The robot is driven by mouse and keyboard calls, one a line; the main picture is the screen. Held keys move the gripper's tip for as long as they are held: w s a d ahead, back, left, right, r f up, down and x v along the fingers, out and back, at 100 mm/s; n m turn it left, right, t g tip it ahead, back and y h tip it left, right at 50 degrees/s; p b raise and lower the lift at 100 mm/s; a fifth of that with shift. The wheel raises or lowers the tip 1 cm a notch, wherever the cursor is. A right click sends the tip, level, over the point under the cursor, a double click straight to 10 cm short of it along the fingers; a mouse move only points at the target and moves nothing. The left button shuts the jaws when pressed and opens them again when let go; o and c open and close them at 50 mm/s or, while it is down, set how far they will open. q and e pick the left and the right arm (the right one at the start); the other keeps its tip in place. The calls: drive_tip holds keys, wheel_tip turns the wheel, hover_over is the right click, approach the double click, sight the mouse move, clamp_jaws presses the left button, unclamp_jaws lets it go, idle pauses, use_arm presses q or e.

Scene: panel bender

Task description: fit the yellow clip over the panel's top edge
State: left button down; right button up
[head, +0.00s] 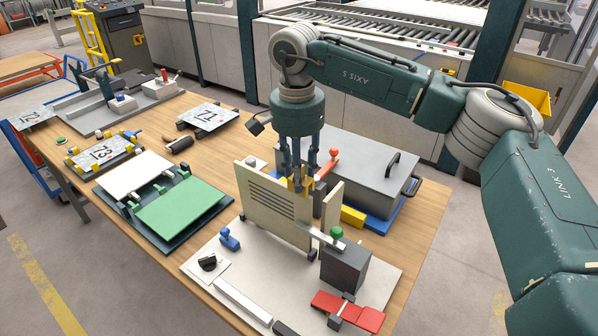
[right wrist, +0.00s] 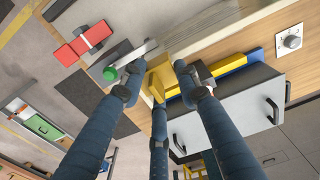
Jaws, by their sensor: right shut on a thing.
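My right gripper (head: 299,177) comes down from above with its blue-grey fingers shut on the yellow clip (head: 297,185). The clip also shows between the fingers in the right wrist view (right wrist: 158,80). The beige panel (head: 268,208) with dark slots stands upright on a pale base plate. The clip is at the right part of the panel's top edge in the head view. I cannot tell whether it touches or straddles the edge, as the fingers partly hide it. My left gripper is not in view.
A grey box (head: 345,165) with black handles stands close behind the panel. A dark block (head: 345,268), a green knob (head: 337,232) and a red clamp (head: 347,311) are in front. A green plate (head: 184,207) lies to the left. Bare wooden table shows between the fixtures.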

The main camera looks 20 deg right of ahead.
drive_tip(key=shift+f+b, duration=0.8)
drive_tip(key=shift+f, duration=0.6)
idle(0.9)
drive_tip(key=o, duration=1)
drive_tip(key=shift+r+p, duration=3.15)
drive_tip(key=shift+r, duration=1.4)
drive_tip(key=shift+f, duration=0.1)
